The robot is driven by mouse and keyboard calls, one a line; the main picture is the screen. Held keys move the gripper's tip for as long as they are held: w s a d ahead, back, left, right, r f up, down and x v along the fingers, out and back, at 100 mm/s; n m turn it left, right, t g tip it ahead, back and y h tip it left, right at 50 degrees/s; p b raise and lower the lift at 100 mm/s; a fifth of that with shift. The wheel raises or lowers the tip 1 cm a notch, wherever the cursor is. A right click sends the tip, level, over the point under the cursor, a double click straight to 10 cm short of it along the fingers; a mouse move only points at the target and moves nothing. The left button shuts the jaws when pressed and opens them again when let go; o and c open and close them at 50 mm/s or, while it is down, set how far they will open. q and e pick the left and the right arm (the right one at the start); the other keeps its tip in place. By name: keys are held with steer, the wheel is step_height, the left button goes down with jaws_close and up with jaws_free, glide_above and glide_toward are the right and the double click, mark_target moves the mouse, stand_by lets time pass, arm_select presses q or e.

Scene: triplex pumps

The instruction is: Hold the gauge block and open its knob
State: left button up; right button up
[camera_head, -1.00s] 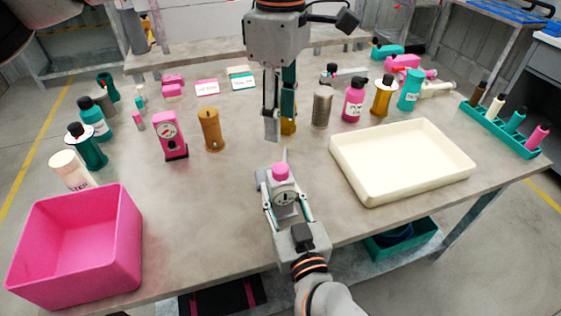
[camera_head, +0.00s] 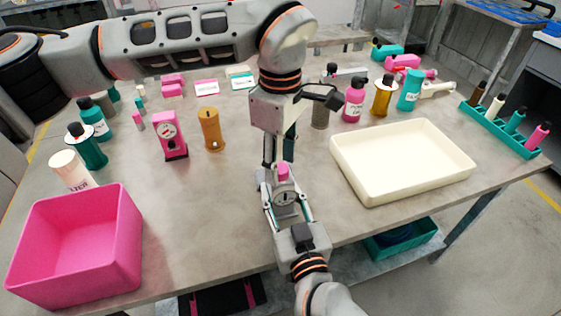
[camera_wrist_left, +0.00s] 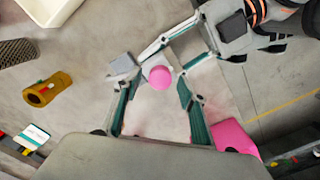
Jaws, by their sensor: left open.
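The gauge block (camera_head: 285,197) is a grey body with a round dial and a pink knob (camera_head: 283,170) on top, upright above the table's front middle. My right gripper (camera_head: 285,205) comes from below, with its fingers closed on the block's two sides. My left gripper (camera_head: 277,164) comes down from above and is open, its fingertips close to the knob. In the left wrist view the pink knob (camera_wrist_left: 160,77) lies between the spread teal fingers of my left gripper (camera_wrist_left: 157,88); contact cannot be told. Much of the block is hidden there.
A pink bin (camera_head: 125,230) stands at the front left and a cream tray (camera_head: 343,178) at the right. A pink gauge block (camera_head: 168,137) and an orange cylinder (camera_head: 211,130) stand left of my grippers. Several bottles stand further back. The table between bin and grippers is clear.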

arm_select(q)
steer(key=shift+f, duration=0.3)
steer(key=c, duration=1.1)
